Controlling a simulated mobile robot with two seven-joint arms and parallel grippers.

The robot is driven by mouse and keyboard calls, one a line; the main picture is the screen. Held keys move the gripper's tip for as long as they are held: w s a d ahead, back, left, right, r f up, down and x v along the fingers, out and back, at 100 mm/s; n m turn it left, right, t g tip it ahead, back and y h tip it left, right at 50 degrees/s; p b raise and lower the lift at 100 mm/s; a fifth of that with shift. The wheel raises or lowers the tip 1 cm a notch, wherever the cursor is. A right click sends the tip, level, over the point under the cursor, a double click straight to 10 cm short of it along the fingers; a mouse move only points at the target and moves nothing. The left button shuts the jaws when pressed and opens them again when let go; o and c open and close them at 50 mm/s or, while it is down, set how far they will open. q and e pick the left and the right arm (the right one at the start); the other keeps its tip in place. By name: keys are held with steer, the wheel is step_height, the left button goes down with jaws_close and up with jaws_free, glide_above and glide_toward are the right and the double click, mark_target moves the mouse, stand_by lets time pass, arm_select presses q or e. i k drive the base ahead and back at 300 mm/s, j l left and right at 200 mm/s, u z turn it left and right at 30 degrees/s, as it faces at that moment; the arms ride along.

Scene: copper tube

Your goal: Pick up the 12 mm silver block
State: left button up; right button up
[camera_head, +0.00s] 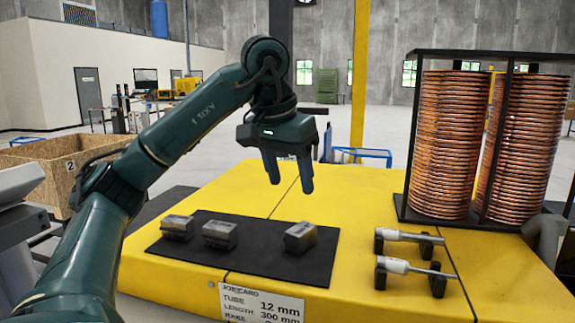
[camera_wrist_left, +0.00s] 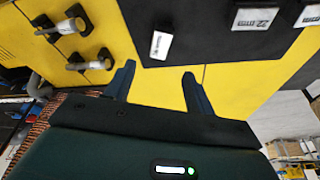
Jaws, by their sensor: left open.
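Three silver blocks lie on a black mat (camera_head: 265,262): a left one (camera_head: 178,227), a middle one (camera_head: 219,234) and a right one (camera_head: 300,237). In the left wrist view the right block (camera_wrist_left: 160,45) lies just beyond my fingertips, with a small white label I cannot read. The middle block (camera_wrist_left: 254,19) has a label that seems to read 22. The third block (camera_wrist_left: 309,15) is cut by the edge. I cannot tell which is 12 mm. My left gripper (camera_head: 290,180) is open and empty, fingers down, above and behind the right block; it also shows in the wrist view (camera_wrist_left: 158,72).
A jobcard (camera_head: 262,304) on the yellow table's (camera_head: 370,210) front reads tube 12 mm, length 300 mm. Two tools on black stands (camera_head: 408,237) lie right of the mat. A rack of copper coils (camera_head: 447,145) stands at the back right. The table behind the mat is clear.

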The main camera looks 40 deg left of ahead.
mark_target(182, 228)
steer(key=k, duration=1)
